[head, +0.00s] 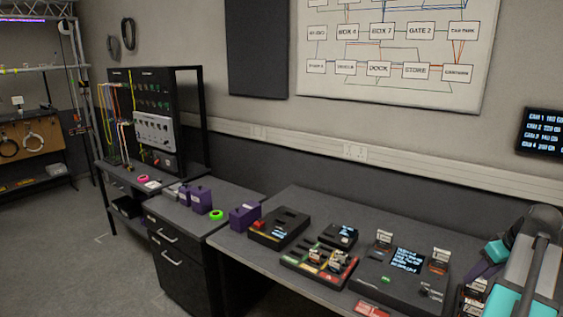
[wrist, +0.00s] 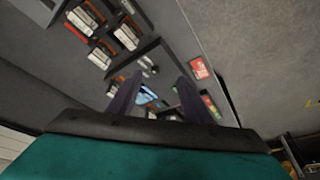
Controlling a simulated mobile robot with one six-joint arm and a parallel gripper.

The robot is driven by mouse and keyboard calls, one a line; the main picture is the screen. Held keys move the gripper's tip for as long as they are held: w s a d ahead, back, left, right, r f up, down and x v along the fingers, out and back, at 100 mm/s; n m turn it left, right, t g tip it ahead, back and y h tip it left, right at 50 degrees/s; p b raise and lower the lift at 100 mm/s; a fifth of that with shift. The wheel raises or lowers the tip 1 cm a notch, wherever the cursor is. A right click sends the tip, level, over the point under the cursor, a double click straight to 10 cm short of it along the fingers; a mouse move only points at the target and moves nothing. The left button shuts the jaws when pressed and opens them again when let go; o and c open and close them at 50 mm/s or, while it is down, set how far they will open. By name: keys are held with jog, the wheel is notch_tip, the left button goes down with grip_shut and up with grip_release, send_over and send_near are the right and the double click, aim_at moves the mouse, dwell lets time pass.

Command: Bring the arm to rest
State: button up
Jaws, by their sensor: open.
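My gripper (wrist: 156,90) shows in the wrist view as two dark fingers, spread apart with no object seen held between them. The desk equipment shows beyond the fingers. In the head view my arm, grey and teal, is at the right edge above the right end of the desk (head: 225,242). The fingertips are hard to make out there. A black console (head: 376,285) with a lit screen stands just left of the arm. I cannot tell the exact gap between the gripper and the things below it.
A tray of small modules (head: 320,262), a black slotted box (head: 279,229) and purple blocks (head: 244,216) stand along the desk. A red card (head: 370,309) lies at the front edge. A rack with cables (head: 153,130) stands at the back left. The floor (head: 80,265) at left is clear.

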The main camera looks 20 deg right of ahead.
jog(key=w+a+f+n+y+b, duration=0.2)
jog(key=w+a+f, duration=0.6)
jog(key=w+f, duration=0.1)
jog(key=w+a+f+n+g+y+b, duration=0.1)
jog(key=w+a+f+n+g+b, duration=0.15)
jog(key=a+f, duration=1.05)
jog(key=w+a+f+n+g+y+b, duration=0.1)
jog(key=w+a+f+g+y, duration=0.2)
jog(key=a+f, duration=1)
jog(key=s+a+f+g+h+b, duration=0.1)
jog(key=s+a+f, duration=0.2)
jog(key=a+f, duration=0.25)
jog(key=s+a+f+n+g, duration=0.1)
jog(key=s+a+f, duration=0.1)
jog(key=a+f, duration=0.35)
jog(key=s+a+f+g+h+b, duration=0.1)
jog(key=s+a+f, duration=0.2)
jog(key=a+f, duration=0.25)
jog(key=s+a+f+m+g+h+b, duration=0.1)
jog(key=s+a+f+m, duration=0.1)
jog(key=s+f, duration=0.4)
jog(key=s+a+f+m+h+b, duration=0.1)
jog(key=s+a+f+m+h, duration=0.1)
jog(key=s+f, duration=0.4)
jog(key=shift+s+a+f+m+g+h, duration=0.15)
jog(key=shift+s+a+m+g+h, duration=0.25)
jog(key=shift+s+a, duration=1.15)
